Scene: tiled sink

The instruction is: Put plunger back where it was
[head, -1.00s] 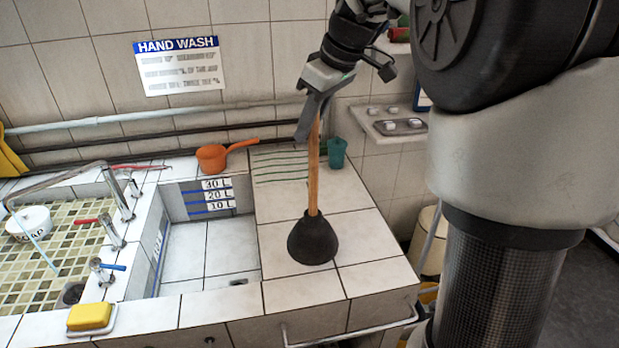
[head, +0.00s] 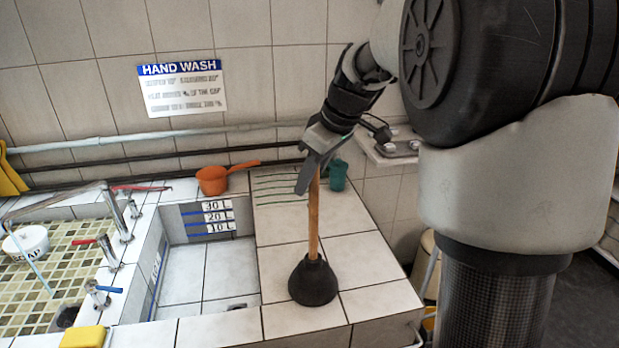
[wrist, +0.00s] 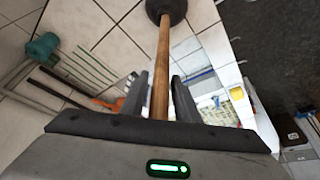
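The plunger (head: 313,228) has a wooden handle and a black rubber cup (head: 313,281). It is upright over the tiled counter (head: 375,262), right of the square basin. The cup appears to be at the counter surface; I cannot tell whether it bears on it. My gripper (head: 308,185) is at the upper part of the handle, with the arm coming from the upper right. In the wrist view the handle (wrist: 161,70) runs between the two fingers (wrist: 160,88), which look closed on it. The handle's top end is hidden by the gripper.
The basin (head: 205,268) with litre marks lies left of the plunger. Farther left are taps (head: 108,252), a soap tub (head: 26,243) and yellow soap (head: 82,338).

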